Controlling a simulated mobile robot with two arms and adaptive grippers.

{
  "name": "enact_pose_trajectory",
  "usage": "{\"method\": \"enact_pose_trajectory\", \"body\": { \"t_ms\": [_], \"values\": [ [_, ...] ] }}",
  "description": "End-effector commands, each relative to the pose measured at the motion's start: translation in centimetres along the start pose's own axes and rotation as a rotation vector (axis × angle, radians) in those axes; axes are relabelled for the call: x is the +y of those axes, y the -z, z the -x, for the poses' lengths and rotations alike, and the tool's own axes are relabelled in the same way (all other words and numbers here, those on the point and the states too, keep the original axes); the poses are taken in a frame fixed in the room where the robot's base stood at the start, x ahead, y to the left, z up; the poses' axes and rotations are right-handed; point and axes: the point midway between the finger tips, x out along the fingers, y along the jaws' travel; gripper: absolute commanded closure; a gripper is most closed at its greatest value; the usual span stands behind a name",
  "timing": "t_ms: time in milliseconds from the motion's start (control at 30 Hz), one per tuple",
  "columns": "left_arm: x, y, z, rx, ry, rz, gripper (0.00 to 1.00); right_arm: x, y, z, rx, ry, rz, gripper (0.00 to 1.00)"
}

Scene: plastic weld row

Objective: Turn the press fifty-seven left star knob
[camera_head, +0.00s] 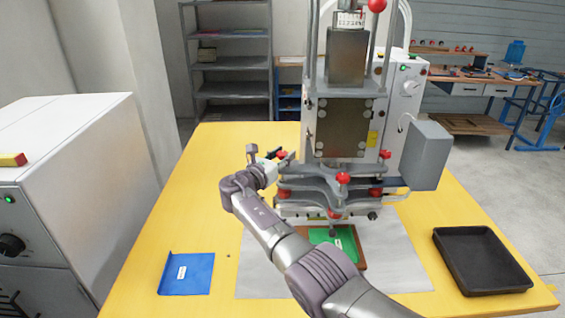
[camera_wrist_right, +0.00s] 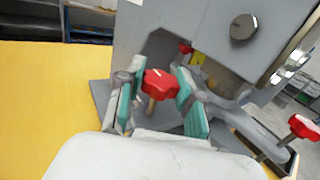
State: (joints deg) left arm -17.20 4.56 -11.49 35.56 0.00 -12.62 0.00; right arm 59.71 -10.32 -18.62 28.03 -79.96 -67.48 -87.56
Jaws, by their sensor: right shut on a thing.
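The press (camera_head: 345,120) stands at the back middle of the yellow table. Its left star knob (camera_head: 281,155) is red, on the left side of the press, partly hidden by my gripper in the head view. In the right wrist view the red star knob (camera_wrist_right: 160,84) sits on a metal stem between two teal-padded fingers. My right gripper (camera_head: 276,157) reaches in from the front and is shut on this knob; its fingertips (camera_wrist_right: 155,88) lie on either side of it. My left gripper is not in view.
Several other red knobs (camera_head: 343,178) are on the press. A green part on a brown base (camera_head: 362,264) lies below it. A black tray (camera_head: 477,262) is at right, a blue sheet (camera_head: 186,274) at left. A white machine (camera_head: 75,150) stands left of the table.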

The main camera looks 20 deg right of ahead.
Motion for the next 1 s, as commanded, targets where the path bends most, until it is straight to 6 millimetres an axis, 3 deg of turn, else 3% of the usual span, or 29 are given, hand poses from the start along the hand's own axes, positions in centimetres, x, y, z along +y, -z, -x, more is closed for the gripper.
{"method": "enact_pose_trajectory", "body": {
  "t_ms": [367, 400, 533, 867, 1000],
  "values": [
    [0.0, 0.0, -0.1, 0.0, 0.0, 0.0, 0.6, 0.0, 0.0, 0.0, 0.001, 0.003, 0.0, 0.99],
    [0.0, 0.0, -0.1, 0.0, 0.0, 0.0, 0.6, 0.0, 0.0, 0.0, 0.001, 0.003, 0.0, 0.61],
    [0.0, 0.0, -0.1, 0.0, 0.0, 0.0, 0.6, 0.0, 0.0, 0.0, 0.0, 0.003, 0.0, 0.39],
    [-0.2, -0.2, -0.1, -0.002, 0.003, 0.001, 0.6, 0.0, 0.0, 0.1, 0.0, 0.003, -0.001, 0.38],
    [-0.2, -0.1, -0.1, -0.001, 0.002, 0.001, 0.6, 0.1, 0.1, 1.0, -0.001, 0.002, 0.0, 0.38]
  ]
}}
